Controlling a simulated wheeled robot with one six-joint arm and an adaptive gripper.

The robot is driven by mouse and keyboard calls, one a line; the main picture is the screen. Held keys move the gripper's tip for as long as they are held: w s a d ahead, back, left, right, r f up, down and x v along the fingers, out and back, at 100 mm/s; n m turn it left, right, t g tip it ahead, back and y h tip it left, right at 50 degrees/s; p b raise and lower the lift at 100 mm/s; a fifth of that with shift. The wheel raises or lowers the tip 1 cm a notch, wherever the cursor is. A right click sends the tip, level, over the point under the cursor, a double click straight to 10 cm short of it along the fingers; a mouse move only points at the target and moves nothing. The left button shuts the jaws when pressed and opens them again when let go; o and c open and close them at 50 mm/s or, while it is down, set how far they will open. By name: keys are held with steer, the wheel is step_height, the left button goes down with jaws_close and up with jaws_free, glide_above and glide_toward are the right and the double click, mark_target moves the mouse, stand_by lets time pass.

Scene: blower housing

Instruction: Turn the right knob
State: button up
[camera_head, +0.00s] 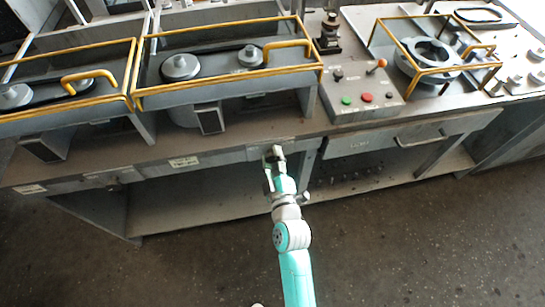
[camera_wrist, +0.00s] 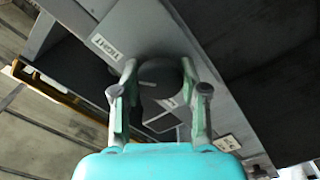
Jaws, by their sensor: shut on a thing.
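The right knob (camera_wrist: 160,78) is a dark round knob on the grey front panel in the wrist view. A white label (camera_wrist: 108,46) sits on the panel to its upper left. My gripper (camera_wrist: 159,68) has one finger on each side of the knob and is shut on it. In the head view my gripper (camera_head: 276,152) is at the bench's front edge panel, below the two-pulley unit. There the gripper mostly hides the knob. How far the knob is turned is hard to tell.
Above the panel stand yellow-framed pulley units (camera_head: 228,65). A control box (camera_head: 362,97) with green and red buttons and an orange-tipped lever is to the right. A drawer (camera_head: 385,140) with a handle lies right of my gripper. The floor (camera_head: 420,235) in front is clear.

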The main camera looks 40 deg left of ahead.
stand_by(0.3)
steer(key=o, duration=1.1)
steer(key=shift+o, duration=0.2)
steer(key=v, duration=1.2)
